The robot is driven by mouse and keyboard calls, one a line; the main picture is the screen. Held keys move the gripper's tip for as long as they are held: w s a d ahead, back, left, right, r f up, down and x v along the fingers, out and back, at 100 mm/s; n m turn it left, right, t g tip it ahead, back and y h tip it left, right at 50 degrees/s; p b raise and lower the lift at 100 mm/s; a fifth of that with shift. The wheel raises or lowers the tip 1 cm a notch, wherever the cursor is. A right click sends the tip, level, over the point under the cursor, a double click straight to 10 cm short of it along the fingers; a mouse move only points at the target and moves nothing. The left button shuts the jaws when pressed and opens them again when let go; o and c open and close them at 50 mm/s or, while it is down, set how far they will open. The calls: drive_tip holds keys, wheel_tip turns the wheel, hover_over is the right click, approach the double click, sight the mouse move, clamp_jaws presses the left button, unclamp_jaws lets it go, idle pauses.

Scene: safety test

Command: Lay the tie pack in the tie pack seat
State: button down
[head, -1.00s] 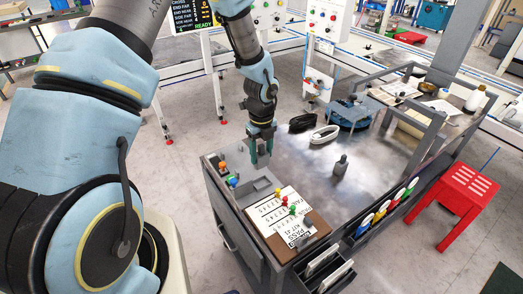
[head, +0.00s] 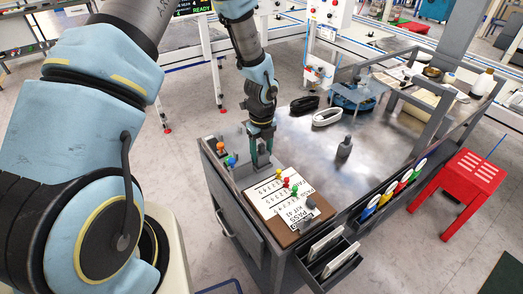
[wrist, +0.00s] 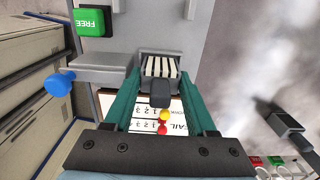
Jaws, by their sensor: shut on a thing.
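My gripper (head: 261,160) points down at the left part of the metal bench, over a grey fixture (head: 240,177). In the wrist view its teal fingers (wrist: 161,84) are closed in on a black-and-white striped pack, which I take for the tie pack (wrist: 160,66). A dark grey block (wrist: 160,93) shows between the fingers in front of the stripes; I cannot tell if it is part of the pack. The pack is at a recess in the grey fixture, which I take for the seat (wrist: 160,53). The fingers hide its sides, and I cannot tell whether it touches the bottom.
A blue knob (wrist: 60,83) and a green FREE button (wrist: 93,20) sit by the fixture. A PASS/FAIL board (head: 285,205) with coloured pegs is close in front.

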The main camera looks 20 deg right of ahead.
drive_tip(key=shift+c, duration=0.6)
unclamp_jaws()
drive_tip(key=shift+a, duration=0.1)
wheel_tip(320, 180, up, 11)
drive_tip(key=shift+f+b, duration=0.1)
drive_tip(key=shift+b, duration=0.9)
drive_tip(key=s+a+r+n, duration=0.1)
drive_tip(key=a+r+n, duration=0.2)
drive_tip(key=a+n, duration=0.7)
drive_tip(key=s+a+r+n+t, duration=0.1)
drive_tip(key=a+r+n, duration=0.3)
drive_tip(key=a+n, duration=0.6)
drive_tip(key=s+a+r+n, duration=0.2)
drive_tip(key=a+r+n, duration=0.1)
drive_tip(key=a+n, duration=0.7)
drive_tip(key=n, duration=0.2)
drive_tip(key=shift+r+n+t, duration=0.3)
drive_tip(key=shift+r+n, duration=0.1)
